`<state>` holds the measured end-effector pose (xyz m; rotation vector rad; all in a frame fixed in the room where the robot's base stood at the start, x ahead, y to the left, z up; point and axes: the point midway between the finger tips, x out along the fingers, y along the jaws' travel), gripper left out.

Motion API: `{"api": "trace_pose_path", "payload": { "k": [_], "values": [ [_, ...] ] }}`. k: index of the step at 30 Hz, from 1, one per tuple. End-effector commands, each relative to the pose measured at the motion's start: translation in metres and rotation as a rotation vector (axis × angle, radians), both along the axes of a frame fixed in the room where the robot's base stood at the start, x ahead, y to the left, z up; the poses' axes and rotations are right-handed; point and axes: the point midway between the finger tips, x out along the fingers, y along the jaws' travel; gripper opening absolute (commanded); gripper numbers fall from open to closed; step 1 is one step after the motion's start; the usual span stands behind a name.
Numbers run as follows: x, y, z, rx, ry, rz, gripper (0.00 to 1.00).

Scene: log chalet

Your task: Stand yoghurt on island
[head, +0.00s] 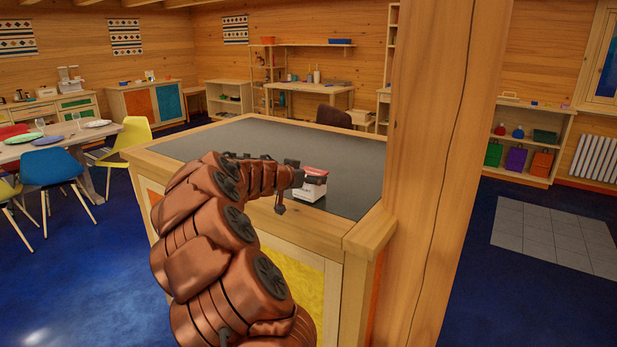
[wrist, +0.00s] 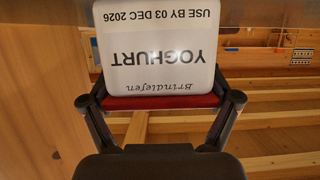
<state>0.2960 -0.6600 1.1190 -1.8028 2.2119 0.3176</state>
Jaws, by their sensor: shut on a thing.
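The yoghurt (wrist: 155,55) is a white tub with a red lid, and its label reads upside down in the wrist view. My gripper (wrist: 160,103) is shut on it, with one finger on each side near the lid. In the head view, the yoghurt (head: 313,190) is upright over the front right part of the island (head: 240,142), which has a dark top and a wooden rim. My gripper (head: 296,182) reaches it from the left. I cannot tell whether the tub's base touches the top.
A thick wooden post (head: 440,150) stands close beside the island's right corner. The dark top behind the yoghurt is mostly clear. A dining table (head: 60,145) with chairs stands at the left, and a desk (head: 310,88) stands behind the island.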

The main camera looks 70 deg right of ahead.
Motion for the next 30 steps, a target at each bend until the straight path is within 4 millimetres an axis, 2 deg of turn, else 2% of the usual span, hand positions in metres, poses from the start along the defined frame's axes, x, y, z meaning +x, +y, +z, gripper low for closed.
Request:
{"api": "trace_pose_path", "payload": {
  "k": [6, 7, 9, 25, 30],
  "values": [
    [0.001, 0.0, -0.003, -0.001, -0.001, 0.001, 0.35],
    [0.0, 0.0, -0.002, -0.001, -0.001, 0.001, 0.91],
    [0.0, 0.0, -0.002, -0.001, -0.001, 0.001, 0.98],
    [0.0, 0.0, 0.003, 0.0, 0.001, 0.0, 1.0],
    [0.007, 0.022, 0.006, -0.002, -0.001, 0.005, 1.0]
  ]
}}
